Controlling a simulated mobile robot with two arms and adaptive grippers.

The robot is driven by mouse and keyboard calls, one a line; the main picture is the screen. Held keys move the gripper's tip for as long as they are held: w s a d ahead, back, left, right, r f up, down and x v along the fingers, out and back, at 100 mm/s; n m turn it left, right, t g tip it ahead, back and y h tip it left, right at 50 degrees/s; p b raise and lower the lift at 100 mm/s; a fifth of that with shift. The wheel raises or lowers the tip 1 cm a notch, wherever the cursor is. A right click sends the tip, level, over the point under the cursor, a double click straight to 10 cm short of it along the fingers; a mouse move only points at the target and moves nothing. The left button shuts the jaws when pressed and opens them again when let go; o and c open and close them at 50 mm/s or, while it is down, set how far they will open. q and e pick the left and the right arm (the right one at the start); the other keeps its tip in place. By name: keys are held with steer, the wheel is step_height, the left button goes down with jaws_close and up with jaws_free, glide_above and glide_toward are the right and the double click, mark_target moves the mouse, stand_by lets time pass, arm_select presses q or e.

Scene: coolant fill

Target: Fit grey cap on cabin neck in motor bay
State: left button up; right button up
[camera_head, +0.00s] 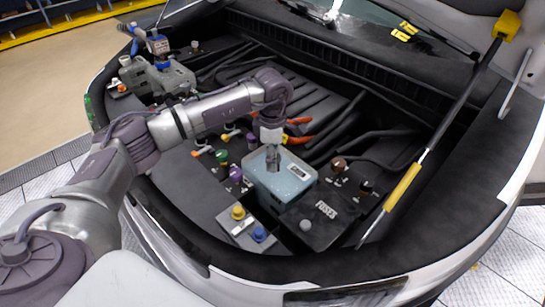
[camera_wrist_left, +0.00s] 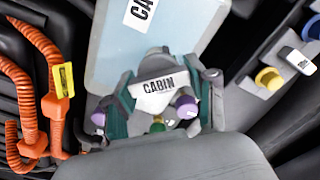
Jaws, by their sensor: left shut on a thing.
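My left gripper (camera_head: 272,158) reaches in from the left and points down, in front of or above the pale blue tank (camera_head: 284,182). It is shut on a small grey thing, likely the grey cap, but the fingers hide most of it. In the left wrist view the two fingers (camera_wrist_left: 160,105) with teal sides frame a white CABIN label (camera_wrist_left: 158,86). The tank (camera_wrist_left: 110,52) lies just beyond them. I cannot make out the cabin neck, or whether the cap touches it. My right gripper is not in view.
Purple (camera_head: 235,173), green (camera_head: 222,156), yellow (camera_head: 238,212) and blue (camera_head: 258,234) caps stand nearby. A black box marked FUSES (camera_head: 322,218) sits right of the tank. Orange hoses (camera_wrist_left: 45,95) run close by. A bonnet strut (camera_head: 430,150) crosses the right side.

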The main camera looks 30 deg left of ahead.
arm_select(q)
steer(key=shift+f, duration=0.1)
steer(key=o, duration=1.1)
steer(key=shift+a, duration=0.1)
